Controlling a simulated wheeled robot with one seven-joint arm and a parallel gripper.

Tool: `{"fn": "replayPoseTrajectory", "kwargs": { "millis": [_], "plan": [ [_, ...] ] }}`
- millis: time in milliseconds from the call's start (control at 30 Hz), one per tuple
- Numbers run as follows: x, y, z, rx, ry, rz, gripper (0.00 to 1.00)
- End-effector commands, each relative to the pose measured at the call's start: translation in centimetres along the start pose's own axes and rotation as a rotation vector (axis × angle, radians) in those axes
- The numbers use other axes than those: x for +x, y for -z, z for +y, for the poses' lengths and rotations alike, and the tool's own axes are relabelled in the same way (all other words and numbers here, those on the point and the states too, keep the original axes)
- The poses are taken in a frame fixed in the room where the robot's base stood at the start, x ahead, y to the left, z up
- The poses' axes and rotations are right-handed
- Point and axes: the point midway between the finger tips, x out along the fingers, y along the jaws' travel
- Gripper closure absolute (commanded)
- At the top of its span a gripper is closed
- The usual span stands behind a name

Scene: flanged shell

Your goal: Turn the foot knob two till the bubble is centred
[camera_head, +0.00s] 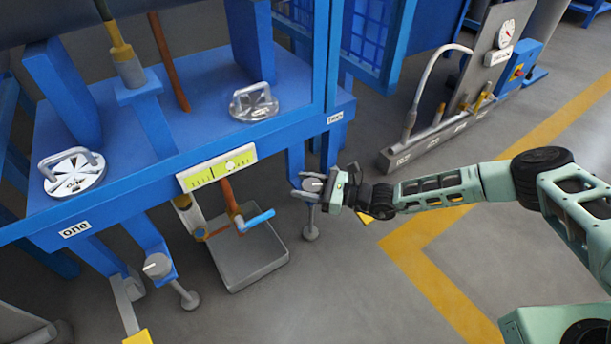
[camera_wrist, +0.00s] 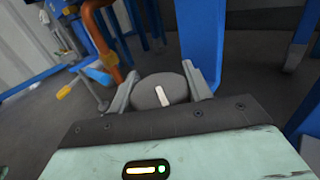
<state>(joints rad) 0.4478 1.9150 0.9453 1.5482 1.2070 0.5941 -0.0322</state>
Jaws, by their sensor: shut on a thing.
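My gripper (camera_head: 322,188) is at the right-hand foot of the blue frame, below the label that seems to read "two". In the wrist view, my gripper (camera_wrist: 160,88) is shut on a round grey knob (camera_wrist: 158,92) with a white mark, one finger on each side. The same knob (camera_head: 312,184) shows in the head view, partly hidden by the fingers. The yellow-green level (camera_head: 217,170) is on the frame's front edge. Its bubble (camera_head: 231,166) sits right of the vial's middle. Another foot knob (camera_head: 157,264) is at the left, below the label "one" (camera_head: 75,229).
A grey tray (camera_head: 250,258) stands on the floor under the frame, with an orange pipe and blue-handled valve (camera_head: 256,220) above it. A gauge panel (camera_head: 500,50) stands at the back right.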

Motion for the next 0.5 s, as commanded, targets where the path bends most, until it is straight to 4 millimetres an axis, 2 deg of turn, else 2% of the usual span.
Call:
{"fn": "replayPoseTrajectory", "kwargs": {
  "millis": [433,467,500],
  "plan": [
    [-0.08,0.16,-0.03,-0.001,0.024,0.004,0.74],
    [-0.08,0.17,-0.02,0.000,0.024,0.004,0.45],
    [-0.08,0.17,-0.02,0.000,0.024,0.004,0.34]
  ]
}}
